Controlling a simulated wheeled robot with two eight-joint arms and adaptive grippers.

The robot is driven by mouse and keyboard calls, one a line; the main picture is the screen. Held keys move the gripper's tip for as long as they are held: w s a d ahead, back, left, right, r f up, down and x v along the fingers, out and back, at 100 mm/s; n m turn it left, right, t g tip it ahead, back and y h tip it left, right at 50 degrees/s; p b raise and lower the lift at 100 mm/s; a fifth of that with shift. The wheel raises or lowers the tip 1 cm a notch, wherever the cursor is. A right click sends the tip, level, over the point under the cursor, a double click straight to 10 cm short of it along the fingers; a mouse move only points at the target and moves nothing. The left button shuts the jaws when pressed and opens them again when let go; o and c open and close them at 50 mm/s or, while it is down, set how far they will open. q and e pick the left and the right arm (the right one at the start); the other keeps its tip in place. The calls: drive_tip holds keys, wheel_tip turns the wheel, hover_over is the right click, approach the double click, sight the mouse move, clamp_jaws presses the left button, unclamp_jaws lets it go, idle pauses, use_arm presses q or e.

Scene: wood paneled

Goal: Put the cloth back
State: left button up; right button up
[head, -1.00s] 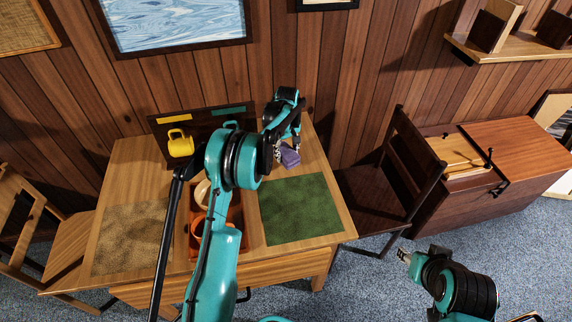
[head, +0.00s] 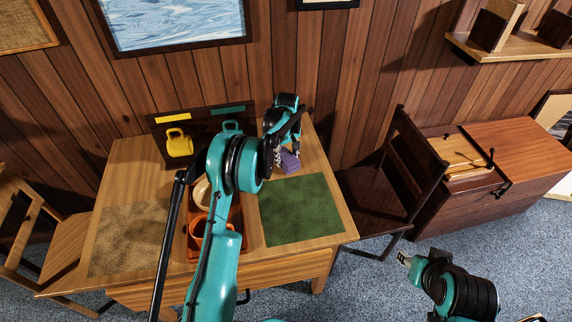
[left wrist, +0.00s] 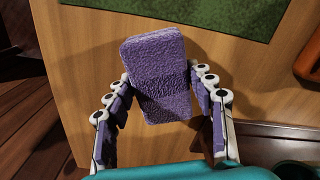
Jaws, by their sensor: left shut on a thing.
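The cloth (head: 290,162) is a purple, thick, folded block with a rough towel-like surface. It is at the back right of the wooden table, behind the green mat (head: 302,212). In the left wrist view the cloth (left wrist: 158,70) lies between the two fingers of my left gripper (left wrist: 160,88), which is shut on its sides. In the head view my left gripper (head: 287,147) reaches over it from behind. I cannot tell whether the cloth touches the tabletop. My right gripper (head: 404,257) is off to the right of the table, away from the cloth; its jaws are too small to read.
A dark board (head: 205,118) with yellow and green labels stands at the table's back, with a yellow mug (head: 179,143) and a teal mug (head: 230,126) at it. An orange tray (head: 240,222) holds a bowl and an orange mug. A tan mat (head: 125,238) lies left. A chair (head: 385,195) stands right.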

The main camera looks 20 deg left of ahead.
use_arm(q)
drive_tip(key=shift+f, duration=0.2)
drive_tip(key=o, duration=1.5)
drive_tip(key=shift+o, duration=0.2)
wheel_tip(320, 180, up, 12)
